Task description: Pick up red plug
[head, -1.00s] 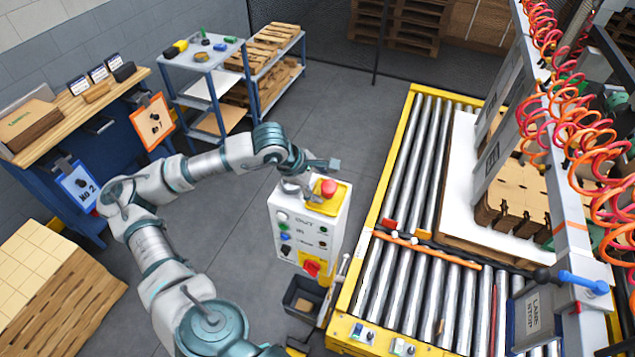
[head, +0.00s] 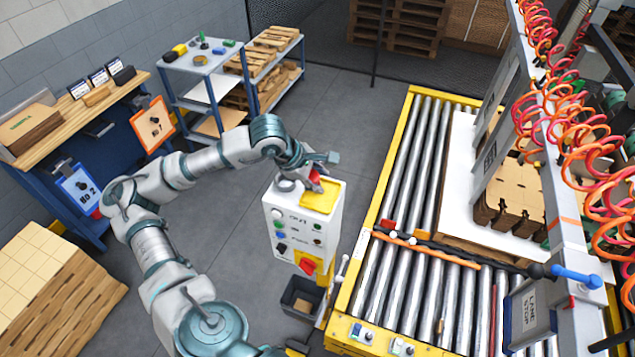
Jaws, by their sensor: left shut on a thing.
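The red plug (head: 315,180) is a small red piece at the top of the white control box (head: 333,222), above its yellow top plate (head: 319,200). My left gripper (head: 311,173) reaches over the box from the left and is shut on the red plug. The fingers hide part of the plug, and I cannot tell whether its lower end touches the plate. My right gripper is not in view.
The box front carries several buttons and a red-orange switch (head: 307,266). A dark bin (head: 291,307) stands below it. The roller conveyor's yellow rail (head: 385,180) is close on the right. A blue workbench (head: 97,145) and a cart (head: 198,66) stand at left.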

